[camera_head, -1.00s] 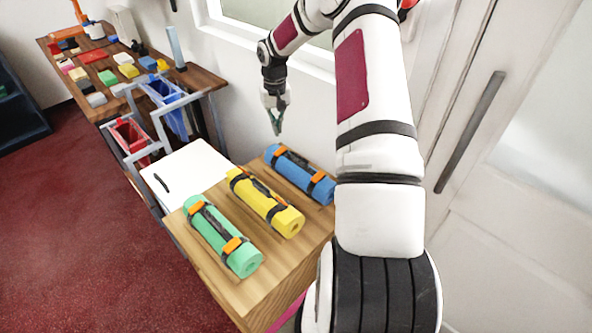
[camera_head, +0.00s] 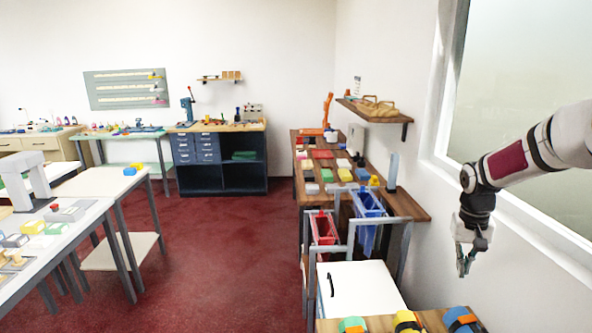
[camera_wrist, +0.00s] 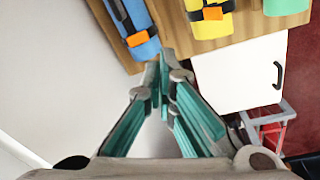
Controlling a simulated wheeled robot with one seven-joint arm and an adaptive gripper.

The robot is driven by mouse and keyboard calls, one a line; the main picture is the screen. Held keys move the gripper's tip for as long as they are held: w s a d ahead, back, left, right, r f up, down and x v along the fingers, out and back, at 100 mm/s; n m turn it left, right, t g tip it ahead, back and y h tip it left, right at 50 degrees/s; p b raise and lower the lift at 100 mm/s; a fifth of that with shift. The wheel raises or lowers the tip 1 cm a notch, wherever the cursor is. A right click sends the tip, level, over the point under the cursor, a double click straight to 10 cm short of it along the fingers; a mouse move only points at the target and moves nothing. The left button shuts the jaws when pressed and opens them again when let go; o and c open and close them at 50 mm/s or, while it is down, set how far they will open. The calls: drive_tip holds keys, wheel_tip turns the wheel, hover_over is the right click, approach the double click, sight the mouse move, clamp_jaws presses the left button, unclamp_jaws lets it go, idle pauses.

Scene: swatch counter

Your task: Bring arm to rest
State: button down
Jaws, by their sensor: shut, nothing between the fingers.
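My gripper (camera_head: 464,266) hangs at the right in the head view, fingers pointing down, apart from everything below it. It is shut and empty; in the wrist view its green-lined fingers (camera_wrist: 163,80) meet at the tips. My arm comes in from the right edge, in front of the window. Below the gripper, the tops of a green roll (camera_head: 352,325), a yellow roll (camera_head: 406,321) and a blue roll (camera_head: 460,318) show on a wooden top. The wrist view shows the blue roll (camera_wrist: 140,20), yellow roll (camera_wrist: 210,20) and part of the green roll (camera_wrist: 286,6).
A white cabinet (camera_head: 360,290) stands beyond the rolls, with a red bin (camera_head: 324,232) and blue bin (camera_head: 368,207) behind it. A long wooden counter (camera_head: 408,205) holds several coloured blocks. The wall and window are close at right. Red floor (camera_head: 230,260) is clear.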

drive_tip(key=s+a+r+n+t+h, duration=0.1)
drive_tip(key=s+a+r, duration=0.5)
drive_tip(key=a+r, duration=0.25)
drive_tip(key=s+a+r+n+t, duration=0.1)
drive_tip(key=s+a+r+n, duration=0.1)
drive_tip(key=s+a+r, duration=0.6)
drive_tip(key=s+a+r+t+y, duration=0.1)
drive_tip(key=s+a, duration=0.3)
drive_tip(key=s, duration=0.3)
drive_tip(key=s+a+r+n+t+y, duration=0.1)
drive_tip(key=s+a+r+t, duration=0.1)
drive_tip(key=s+a, duration=0.3)
drive_tip(key=s, duration=0.2)
drive_tip(key=shift+s, duration=0.3)
